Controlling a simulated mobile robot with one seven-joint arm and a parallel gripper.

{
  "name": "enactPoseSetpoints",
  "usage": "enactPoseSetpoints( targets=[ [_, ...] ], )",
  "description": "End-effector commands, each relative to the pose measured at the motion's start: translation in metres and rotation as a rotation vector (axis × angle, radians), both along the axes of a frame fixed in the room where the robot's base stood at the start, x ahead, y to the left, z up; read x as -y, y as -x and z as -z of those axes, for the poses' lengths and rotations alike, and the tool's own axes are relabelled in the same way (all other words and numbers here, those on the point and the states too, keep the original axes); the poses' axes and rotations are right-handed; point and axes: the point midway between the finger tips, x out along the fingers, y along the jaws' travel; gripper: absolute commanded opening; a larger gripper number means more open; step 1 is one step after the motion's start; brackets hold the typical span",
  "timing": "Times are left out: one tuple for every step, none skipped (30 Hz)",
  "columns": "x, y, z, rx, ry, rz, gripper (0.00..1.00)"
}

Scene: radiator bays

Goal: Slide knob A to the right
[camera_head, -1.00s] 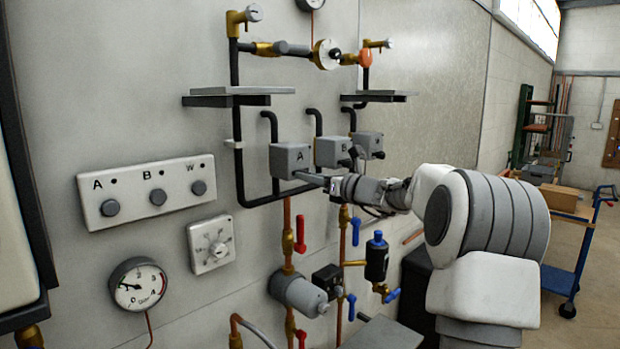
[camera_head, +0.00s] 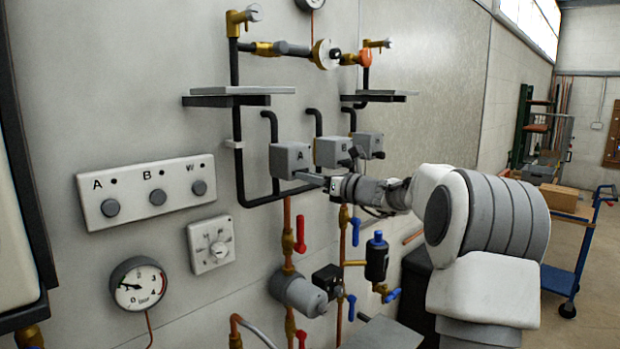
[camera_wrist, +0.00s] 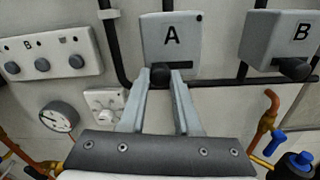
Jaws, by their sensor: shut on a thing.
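Box A (camera_head: 284,158) is a grey box on the wall, marked with the letter A. It also shows at the top middle of the wrist view (camera_wrist: 168,40). Knob A (camera_wrist: 160,74) is a small dark knob at the lower front of this box, left of the box's middle. A dark slot shows to the right of it. My gripper (camera_wrist: 161,79) is shut on knob A, with one finger on each side. In the head view my gripper (camera_head: 303,177) reaches the box's lower edge from the right, and the knob is hidden there.
Box B (camera_head: 328,152) with its dark knob (camera_wrist: 292,69) stands to the right of box A, and a third box (camera_head: 369,146) lies beyond. Black pipes run around the boxes. A panel with several round knobs (camera_head: 180,168) is to the left. Red and blue valve handles sit below.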

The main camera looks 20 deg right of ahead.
Motion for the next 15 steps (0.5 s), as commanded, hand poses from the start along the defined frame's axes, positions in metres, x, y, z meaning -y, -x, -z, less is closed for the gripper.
enactPoseSetpoints(
  targets=[
    [0.0,0.0,0.0,0.0,0.0,0.0,0.0],
    [0.0,0.0,0.0,0.0,0.0,0.0,0.0],
    [0.0,0.0,0.0,0.0,0.0,0.0,0.0],
    [0.0,0.0,0.0,0.0,0.0,0.0,0.0],
    [0.0,0.0,0.0,0.0,0.0,0.0,0.0],
    [0.001,0.0,0.0,0.0,0.0,0.0,0.0],
    [0.003,-0.001,-0.001,0.0,-0.001,0.0,0.0],
    [0.005,-0.002,-0.002,0.0,-0.001,0.001,0.0],
    [0.009,-0.003,-0.003,0.0,-0.001,0.001,0.0],
    [0.013,-0.005,-0.004,0.0,0.0,0.001,0.0],
    [0.017,-0.006,-0.004,0.0,-0.001,0.001,0.0],
    [0.022,-0.008,-0.005,0.0,-0.001,0.001,0.0],
    [0.025,-0.01,-0.005,0.0,-0.002,0.001,0.0],
    [0.028,-0.011,-0.004,0.0,-0.002,0.001,0.0],
    [0.032,-0.012,-0.004,0.001,-0.001,0.0,0.0]
  ],
)
